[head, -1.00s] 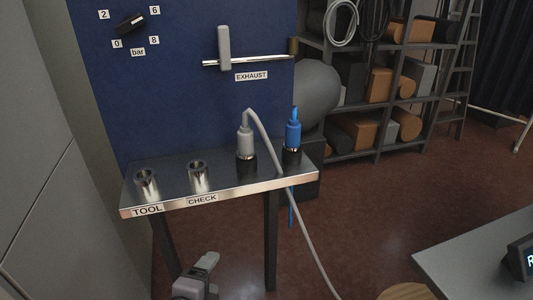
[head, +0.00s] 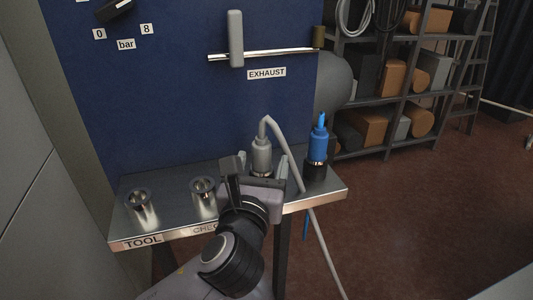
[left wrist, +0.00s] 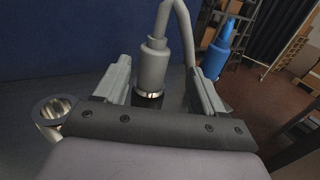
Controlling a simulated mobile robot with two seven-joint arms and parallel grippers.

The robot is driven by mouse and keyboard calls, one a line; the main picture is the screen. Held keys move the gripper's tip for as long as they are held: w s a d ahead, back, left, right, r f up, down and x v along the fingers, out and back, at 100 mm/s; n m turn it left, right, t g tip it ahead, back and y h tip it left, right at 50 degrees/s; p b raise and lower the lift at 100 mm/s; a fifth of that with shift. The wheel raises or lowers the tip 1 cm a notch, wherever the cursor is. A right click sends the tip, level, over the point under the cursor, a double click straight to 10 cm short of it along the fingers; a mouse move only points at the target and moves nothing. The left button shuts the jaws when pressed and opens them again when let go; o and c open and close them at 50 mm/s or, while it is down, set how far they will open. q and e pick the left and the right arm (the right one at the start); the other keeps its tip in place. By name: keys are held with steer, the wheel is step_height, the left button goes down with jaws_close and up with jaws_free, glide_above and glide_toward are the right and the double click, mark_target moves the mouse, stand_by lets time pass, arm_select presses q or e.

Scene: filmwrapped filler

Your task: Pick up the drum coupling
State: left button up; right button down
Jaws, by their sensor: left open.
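A grey coupling (head: 261,153) with a grey hose stands upright in a dark socket on the metal shelf (head: 170,224). A blue coupling (head: 318,146) stands upright in another socket to its right. No label shows which one is the drum coupling. My left gripper (head: 258,170) is open in front of the grey coupling. In the left wrist view the grey coupling (left wrist: 153,66) appears between the open fingers, with gaps on both sides; its lower socket is partly hidden by the gripper body. The blue coupling (left wrist: 217,60) is outside the right finger. My right gripper is not in view.
Two empty metal sockets (head: 140,205) (head: 204,194) stand on the left of the shelf. The grey hose (head: 316,235) hangs over the front edge, close to the right finger. A blue panel with an exhaust lever (head: 236,40) rises behind.

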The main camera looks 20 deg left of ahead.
mark_target(260, 159)
arm_select(q)
steer(key=shift+w+a, duration=0.1)
steer(key=shift+w, duration=0.6)
steer(key=w, duration=0.1)
steer(key=w+a, duration=0.1)
steer(key=w, duration=0.2)
steer(key=shift+w+a+f, duration=0.1)
steer(key=shift+a+f, duration=0.05)
steer(key=shift+f, duration=0.15)
steer(key=shift+w, duration=0.55)
steer(key=c, duration=1.2)
